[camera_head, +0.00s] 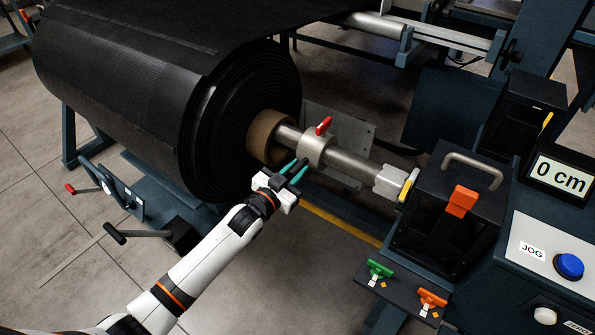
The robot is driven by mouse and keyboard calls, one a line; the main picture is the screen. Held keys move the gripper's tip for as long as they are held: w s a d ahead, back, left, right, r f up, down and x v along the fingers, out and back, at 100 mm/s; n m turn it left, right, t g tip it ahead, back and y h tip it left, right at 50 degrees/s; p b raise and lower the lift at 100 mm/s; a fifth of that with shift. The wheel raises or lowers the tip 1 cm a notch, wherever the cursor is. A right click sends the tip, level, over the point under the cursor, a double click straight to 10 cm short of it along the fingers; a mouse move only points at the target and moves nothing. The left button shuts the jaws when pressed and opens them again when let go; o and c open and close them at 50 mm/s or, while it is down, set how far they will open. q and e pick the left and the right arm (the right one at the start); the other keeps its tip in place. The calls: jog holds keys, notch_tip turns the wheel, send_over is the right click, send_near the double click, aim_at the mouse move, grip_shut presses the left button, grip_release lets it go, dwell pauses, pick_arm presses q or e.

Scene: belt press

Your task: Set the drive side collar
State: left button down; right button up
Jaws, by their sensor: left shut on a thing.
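The drive side collar (313,151) is a silver ring around the steel shaft (350,167), with a red lever (323,125) standing up from its top. It sits a short way right of the brown core (266,137) of the black belt roll (130,90), with bare shaft between them. My left gripper (297,168), with teal fingers, reaches in from below and is shut at the collar's lower left side. The exact contact is small and partly hidden. My right gripper is not in view.
The shaft's right end enters a pale block (391,181) by a black housing (445,215) with an orange latch (461,201). Green (380,271) and orange (431,301) clamps lie on a small shelf. A display (560,178) reads 0 cm, above a blue JOG button (569,265).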

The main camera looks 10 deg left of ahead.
pick_arm(q)
jog(key=w+a, duration=0.1)
jog(key=a, duration=0.2)
jog(key=w+a, duration=0.1)
jog(key=a, duration=0.1)
jog(key=w+a+b, duration=0.1)
jog(key=a, duration=0.2)
jog(key=shift+w+a, duration=0.25)
jog(key=shift+a, duration=0.05)
jog(key=shift+r, duration=0.1)
jog(key=c, duration=1.2)
grip_release()
jog(key=shift+a, duration=0.1)
jog(key=shift+c, duration=0.2)
jog(key=shift+s, duration=0.2)
jog(key=v, duration=1.1)
jog(key=shift+s+a, duration=0.15)
jog(key=shift+s, duration=0.15)
